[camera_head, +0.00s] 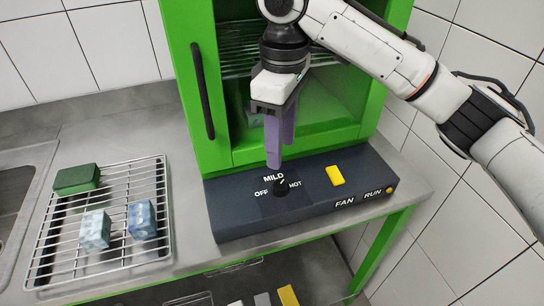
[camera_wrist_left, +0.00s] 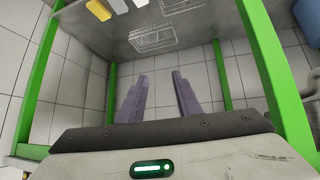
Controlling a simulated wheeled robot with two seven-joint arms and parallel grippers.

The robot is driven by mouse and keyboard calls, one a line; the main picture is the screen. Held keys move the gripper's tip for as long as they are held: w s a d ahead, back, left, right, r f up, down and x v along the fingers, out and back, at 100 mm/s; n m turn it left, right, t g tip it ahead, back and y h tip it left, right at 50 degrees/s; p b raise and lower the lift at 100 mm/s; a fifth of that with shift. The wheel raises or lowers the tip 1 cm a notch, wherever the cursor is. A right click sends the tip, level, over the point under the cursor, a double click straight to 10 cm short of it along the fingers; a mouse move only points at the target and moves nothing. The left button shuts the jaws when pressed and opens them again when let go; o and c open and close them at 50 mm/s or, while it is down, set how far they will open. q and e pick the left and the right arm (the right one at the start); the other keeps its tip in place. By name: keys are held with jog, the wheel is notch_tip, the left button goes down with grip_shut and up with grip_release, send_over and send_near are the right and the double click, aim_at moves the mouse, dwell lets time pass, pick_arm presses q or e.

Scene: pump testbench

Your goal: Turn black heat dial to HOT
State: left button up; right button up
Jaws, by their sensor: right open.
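The black heat dial (camera_head: 281,188) sits on the dark control panel (camera_head: 235,215) below the green cabinet. The words OFF, MILD and HOT are printed to its left, above it and to its right. It is small and dark, so I cannot tell exactly where its pointer aims. My right gripper (camera_head: 280,155) points down just above the dial, its purple fingers slightly apart and empty. It looks clear of the dial. My left gripper (camera_wrist_left: 159,80) shows only in the left wrist view, with its two purple fingers wide apart and nothing between them.
A yellow switch (camera_head: 335,175) by FAN and a small yellow button (camera_head: 390,190) by RUN are on the panel. The green cabinet (camera_head: 188,90) has a black handle (camera_head: 203,90). A wire rack (camera_head: 70,260) at left holds a green block (camera_head: 77,179) and two bluish blocks.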

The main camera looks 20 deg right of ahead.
aim_at(280, 184)
jog(key=f, duration=0.4)
jog(key=shift+s+f, duration=0.25)
jog(key=shift+f, duration=0.15)
notch_tip(280, 184, down, 4)
jog(key=shift+w, duration=0.1)
jog(key=shift+f, duration=0.65)
jog(key=shift+c, duration=1.2)
jog(key=c, duration=0.8)
pick_arm(q)
jog(key=shift+s+f, duration=0.1)
jog(key=shift+s, duration=0.3)
pick_arm(e)
jog(key=shift+c, duration=0.2)
